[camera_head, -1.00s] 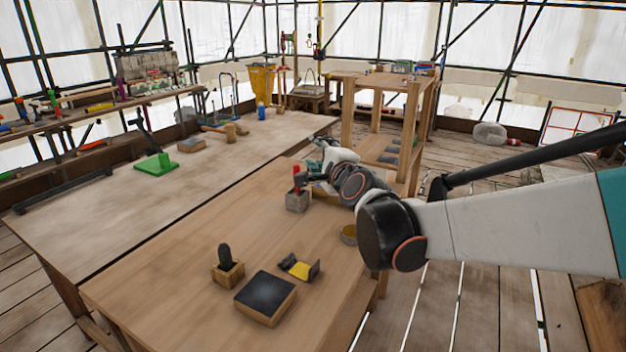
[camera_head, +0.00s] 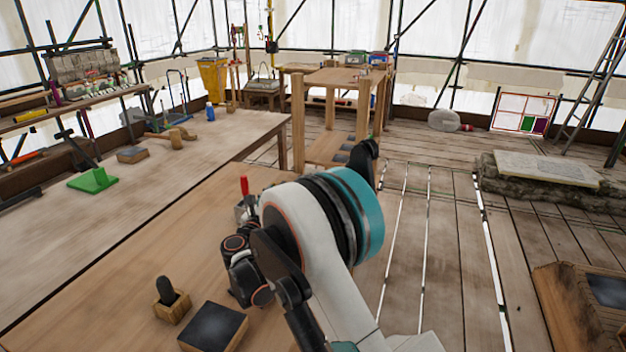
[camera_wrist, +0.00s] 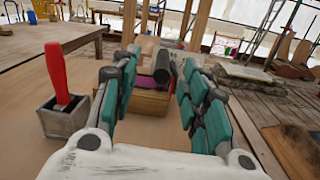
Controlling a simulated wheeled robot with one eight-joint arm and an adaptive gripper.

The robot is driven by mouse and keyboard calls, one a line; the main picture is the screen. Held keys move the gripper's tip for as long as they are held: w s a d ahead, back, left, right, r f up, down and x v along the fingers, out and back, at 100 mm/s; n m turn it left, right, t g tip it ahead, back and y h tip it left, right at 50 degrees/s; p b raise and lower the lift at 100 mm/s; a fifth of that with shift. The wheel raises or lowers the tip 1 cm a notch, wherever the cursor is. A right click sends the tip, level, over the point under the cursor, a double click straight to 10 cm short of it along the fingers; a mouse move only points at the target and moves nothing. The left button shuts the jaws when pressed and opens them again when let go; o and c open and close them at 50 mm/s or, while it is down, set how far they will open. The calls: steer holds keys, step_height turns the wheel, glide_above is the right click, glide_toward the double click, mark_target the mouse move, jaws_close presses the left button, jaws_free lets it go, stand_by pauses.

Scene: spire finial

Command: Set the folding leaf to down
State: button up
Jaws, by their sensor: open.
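I cannot single out the folding leaf for certain. The light wooden bench top (camera_head: 120,265) lies flat beside a greyer bench top (camera_head: 60,220), with a dark line between them. My gripper (camera_wrist: 160,62) is open over the bench in the wrist view, its teal-padded fingers spread. Between and beyond the fingers is a wooden block (camera_wrist: 150,102) with a dark cylinder (camera_wrist: 162,66) and a purple piece; none looks gripped.
A red-handled tool (camera_wrist: 57,75) stands in a grey box (camera_wrist: 62,116) left of my gripper. A dark-topped block (camera_head: 213,328) and a small wooden holder (camera_head: 172,305) sit near the bench front. A tall wooden stand (camera_head: 340,80) is behind.

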steer(key=shift+m+g+h, duration=0.3)
steer(key=shift+m+h, duration=0.1)
steer(key=shift+m, duration=0.3)
steer(key=f+b+x, duration=0.1)
steer(key=x, duration=0.3)
steer(key=f+b+x, duration=0.1)
steer(key=x, duration=0.4)
steer(key=f+b+x, duration=0.1)
steer(key=x, duration=0.4)
steer(key=shift+s+d+b, duration=0.1)
steer(key=shift+b, duration=0.25)
jaws_close()
